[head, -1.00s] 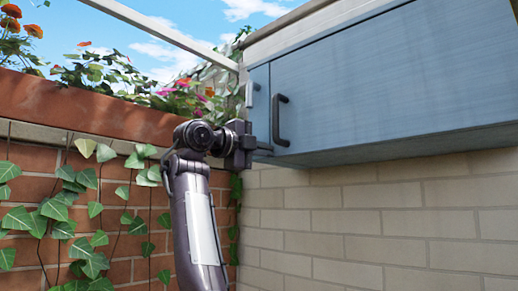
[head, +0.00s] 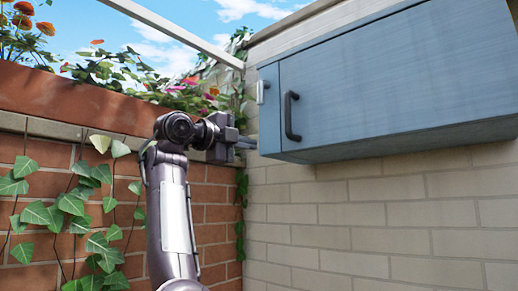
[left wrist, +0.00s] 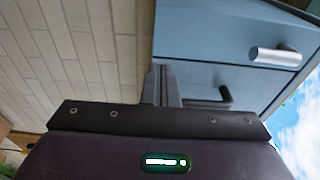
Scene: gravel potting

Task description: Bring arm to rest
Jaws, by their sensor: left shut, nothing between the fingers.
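My left arm rises from the bottom of the head view. Its left gripper (head: 246,143) is raised in front of the wall corner, just left of the blue wall cabinet (head: 390,85). The gripper is shut and empty. In the left wrist view the shut fingers (left wrist: 161,84) point towards the cabinet (left wrist: 205,30), with its light metal handle (left wrist: 274,56) to their right. I cannot tell the exact gap between fingertips and cabinet. My right gripper is in neither view.
The cabinet has a dark handle (head: 291,116) and a light handle (head: 260,92), and its doors look closed. A brick wall (head: 215,215) with ivy (head: 65,210) and a flower planter (head: 90,100) stands at the left. A pale brick wall (head: 390,220) runs below the cabinet.

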